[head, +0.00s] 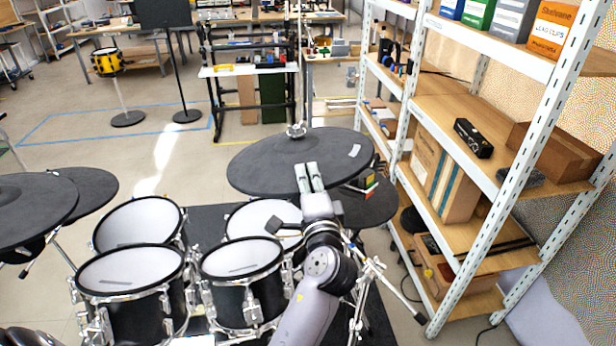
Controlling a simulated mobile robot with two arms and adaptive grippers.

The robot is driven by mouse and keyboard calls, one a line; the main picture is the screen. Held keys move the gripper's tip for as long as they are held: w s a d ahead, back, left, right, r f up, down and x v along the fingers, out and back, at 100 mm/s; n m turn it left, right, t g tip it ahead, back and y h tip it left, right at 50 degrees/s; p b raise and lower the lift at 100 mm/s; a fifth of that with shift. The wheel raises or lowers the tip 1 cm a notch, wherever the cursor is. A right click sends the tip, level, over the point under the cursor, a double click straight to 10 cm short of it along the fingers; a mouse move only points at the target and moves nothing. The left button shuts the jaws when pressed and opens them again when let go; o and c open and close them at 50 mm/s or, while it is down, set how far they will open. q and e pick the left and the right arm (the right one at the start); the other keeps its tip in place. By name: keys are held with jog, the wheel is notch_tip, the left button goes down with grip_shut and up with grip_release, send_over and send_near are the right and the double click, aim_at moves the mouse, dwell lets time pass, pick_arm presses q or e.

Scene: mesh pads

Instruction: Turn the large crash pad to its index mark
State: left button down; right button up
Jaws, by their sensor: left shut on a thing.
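The large crash pad (280,155) is a wide, dark, round mesh pad right of the middle, mounted on a stand with a wing-nut fitting at its far edge. A pale rectangular mark (355,151) shows on its right part. My left gripper (309,177) is at the pad's near rim, with its two pale fingers close together. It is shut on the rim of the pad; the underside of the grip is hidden. I cannot make out a separate index mark. My right gripper is not in view.
Several drum pads with white heads (131,270) stand at the lower left and middle. Dark cymbal pads (30,208) are at the far left. Another dark pad (366,208) lies under the crash pad's right side. A metal shelf (470,150) stands close on the right.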

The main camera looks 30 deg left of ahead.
aim_at(282, 179)
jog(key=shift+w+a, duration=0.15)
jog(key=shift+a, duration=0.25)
